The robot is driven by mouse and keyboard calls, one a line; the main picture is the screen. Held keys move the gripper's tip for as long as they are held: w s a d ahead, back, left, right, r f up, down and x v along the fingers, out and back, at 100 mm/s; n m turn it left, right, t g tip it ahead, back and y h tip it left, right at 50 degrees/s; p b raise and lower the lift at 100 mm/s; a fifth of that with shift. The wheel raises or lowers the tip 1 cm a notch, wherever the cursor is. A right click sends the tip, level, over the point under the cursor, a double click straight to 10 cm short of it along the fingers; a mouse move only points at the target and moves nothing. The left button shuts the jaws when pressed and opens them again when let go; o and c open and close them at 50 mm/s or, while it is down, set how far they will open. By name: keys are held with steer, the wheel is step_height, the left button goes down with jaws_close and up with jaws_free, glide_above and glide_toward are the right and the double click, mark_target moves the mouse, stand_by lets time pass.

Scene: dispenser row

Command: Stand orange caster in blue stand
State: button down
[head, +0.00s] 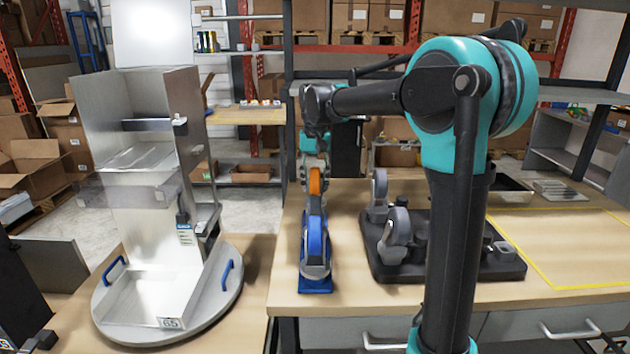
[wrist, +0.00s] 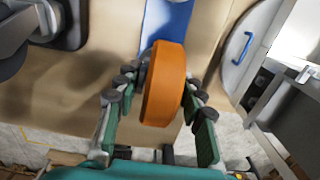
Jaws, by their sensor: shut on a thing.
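In the wrist view the orange caster (wrist: 163,85) lies between the two fingers of my gripper (wrist: 160,77). The blue stand (head: 316,287) is on the bench, directly below and in front of the caster in the head view. A grey rounded part shows within the stand. The blue stand (wrist: 168,27) is partly hidden behind the caster in the wrist view. I cannot tell whether caster and stand touch.
A dark tray (head: 390,268) with grey casters (head: 396,238) stands right of the blue stand. A metal dispenser (head: 150,230) on a round turntable (head: 222,300) with blue handles is at left. A yellow-outlined area (head: 570,240) at right is bare.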

steer(key=shift+f, duration=0.65)
steer(key=c, duration=0.9)
jaws_free()
steer(key=shift+o, duration=0.2)
